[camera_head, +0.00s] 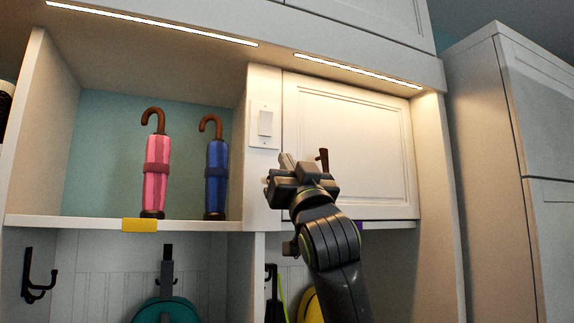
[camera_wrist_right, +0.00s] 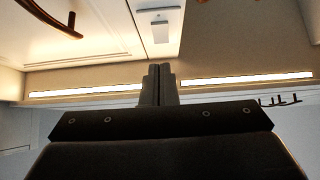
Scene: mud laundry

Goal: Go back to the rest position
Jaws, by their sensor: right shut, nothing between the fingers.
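My right gripper (camera_head: 287,162) is raised in front of the cabinet, just below the light switch (camera_head: 265,123) and left of the door's handle (camera_head: 322,159) in the head view. It is shut and empty, its fingers pressed together. In the right wrist view the shut fingers (camera_wrist_right: 159,84) point toward the switch plate (camera_wrist_right: 160,25), with a gap I cannot judge. The white cabinet door (camera_head: 370,140) is shut. Part of its handle is hidden behind my gripper in the head view; it also shows in the right wrist view (camera_wrist_right: 50,20). My left gripper is not in view.
A pink umbrella (camera_head: 156,180) and a blue umbrella (camera_head: 216,175) stand upright in the open cubby on the left. A shelf edge (camera_head: 60,221) runs below them. Hooks (camera_head: 38,278) and a teal hanging item (camera_head: 166,310) are underneath. A tall cabinet (camera_head: 495,180) stands at right.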

